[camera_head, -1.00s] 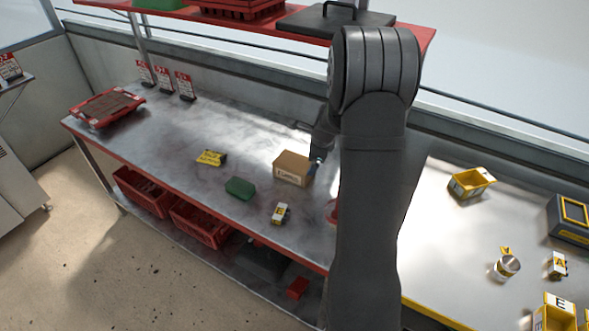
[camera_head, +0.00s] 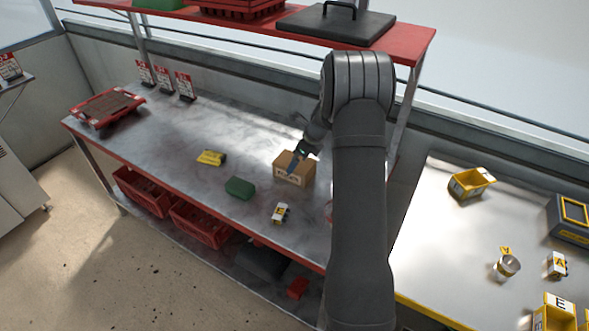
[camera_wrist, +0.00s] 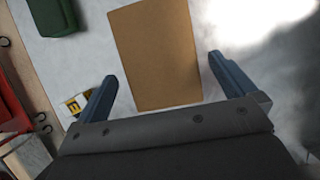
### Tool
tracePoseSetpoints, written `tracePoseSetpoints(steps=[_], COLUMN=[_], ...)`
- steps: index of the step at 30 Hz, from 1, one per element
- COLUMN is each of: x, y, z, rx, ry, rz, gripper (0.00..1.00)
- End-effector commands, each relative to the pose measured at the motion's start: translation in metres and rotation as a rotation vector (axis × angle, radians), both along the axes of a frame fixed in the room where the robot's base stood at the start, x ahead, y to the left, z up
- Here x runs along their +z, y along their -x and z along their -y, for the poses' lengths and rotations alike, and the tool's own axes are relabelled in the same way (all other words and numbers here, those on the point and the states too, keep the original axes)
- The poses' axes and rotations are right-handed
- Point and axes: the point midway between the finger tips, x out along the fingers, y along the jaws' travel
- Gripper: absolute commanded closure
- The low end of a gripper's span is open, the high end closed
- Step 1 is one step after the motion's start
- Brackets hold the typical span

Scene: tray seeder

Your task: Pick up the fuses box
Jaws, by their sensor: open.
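The fuses box is a brown cardboard box (camera_head: 294,172) with dark lettering on its front, standing on the metal bench. In the wrist view its plain brown top (camera_wrist: 157,55) lies between and ahead of my two blue fingers. My gripper (camera_wrist: 165,85) is open, with a finger on each side of the box's near end and visible space at both sides. In the head view my gripper (camera_head: 296,160) is over the box. The far finger and any contact are hard to make out there.
A green block (camera_head: 240,188), a yellow item (camera_head: 211,158) and a small white-and-yellow item marked E (camera_head: 281,212) are near the box. A red tray (camera_head: 107,108) sits at the bench's far left. A red shelf (camera_head: 413,41) hangs above the back.

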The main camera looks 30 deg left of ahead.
Motion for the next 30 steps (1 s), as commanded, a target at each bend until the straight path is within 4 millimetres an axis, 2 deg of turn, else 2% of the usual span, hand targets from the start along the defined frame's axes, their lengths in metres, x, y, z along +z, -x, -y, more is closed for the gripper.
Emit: tracePoseSetpoints(steps=[3, 11, 18, 26, 30], x=[-0.012, -0.026, -0.057, -0.062, -0.062], y=[0.0, 0.0, 0.001, 0.001, 0.001], z=[-0.005, -0.012, -0.027, -0.029, -0.029], rx=[0.0, 0.0, 0.001, 0.0, 0.0], ry=[-0.001, 0.0, 0.0, -0.001, -0.001], rz=[0.0, 0.0, 0.0, 0.001, 0.001], gripper=[0.0, 0.0, 0.0, 0.0, 0.24])
